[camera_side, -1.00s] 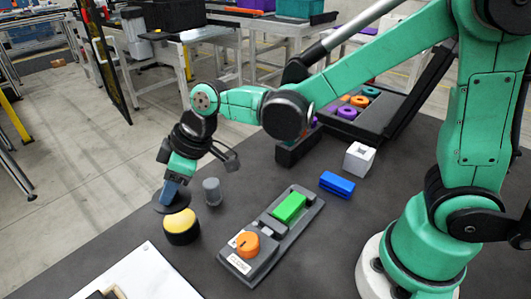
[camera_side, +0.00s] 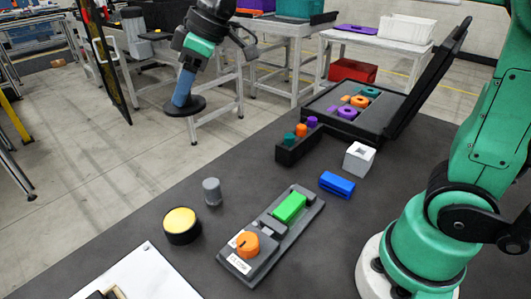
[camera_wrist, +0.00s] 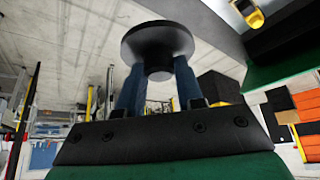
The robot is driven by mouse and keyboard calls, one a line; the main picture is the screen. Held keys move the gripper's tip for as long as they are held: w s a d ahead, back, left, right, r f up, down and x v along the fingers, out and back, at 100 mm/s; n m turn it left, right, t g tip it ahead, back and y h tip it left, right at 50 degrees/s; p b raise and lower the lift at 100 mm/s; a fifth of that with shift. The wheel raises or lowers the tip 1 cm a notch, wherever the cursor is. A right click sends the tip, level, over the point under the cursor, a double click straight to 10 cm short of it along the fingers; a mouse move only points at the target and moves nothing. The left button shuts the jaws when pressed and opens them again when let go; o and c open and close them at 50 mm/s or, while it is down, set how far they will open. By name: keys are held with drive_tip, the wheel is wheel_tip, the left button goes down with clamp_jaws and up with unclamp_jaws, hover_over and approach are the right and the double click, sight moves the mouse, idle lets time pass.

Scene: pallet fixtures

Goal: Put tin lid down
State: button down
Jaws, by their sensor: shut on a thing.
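The tin lid (camera_side: 186,107) is a flat black disc, held high in the air in the side view. My gripper (camera_side: 183,93) is shut on the lid from above with its blue fingers. In the wrist view, the fingers (camera_wrist: 158,85) pinch the knob under the round black lid (camera_wrist: 157,38). The tin (camera_side: 181,228) is a low black round with a yellow top inside, standing open on the dark table. The lid is well above the tin and apart from it.
A grey cylinder (camera_side: 212,191) stands beside the tin. A panel (camera_side: 240,268) with an orange knob and green block, a blue block (camera_side: 337,184), a white cube (camera_side: 359,158) and a black rack (camera_side: 298,147) stand to the right. A white board (camera_side: 150,275) lies in front.

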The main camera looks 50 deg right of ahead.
hover_over(246, 171)
drive_tip(key=s+d, duration=0.1)
drive_tip(key=s, duration=0.1)
wheel_tip(246, 171, down, 3)
drive_tip(key=f, duration=1.5)
drive_tip(key=shift+w+d, duration=0.2)
drive_tip(key=shift+w, duration=0.05)
drive_tip(key=shift+f, duration=2.05)
drive_tip(key=c, duration=0.6)
unclamp_jaws()
drive_tip(key=shift+f, duration=0.15)
drive_tip(key=shift+o, duration=0.2)
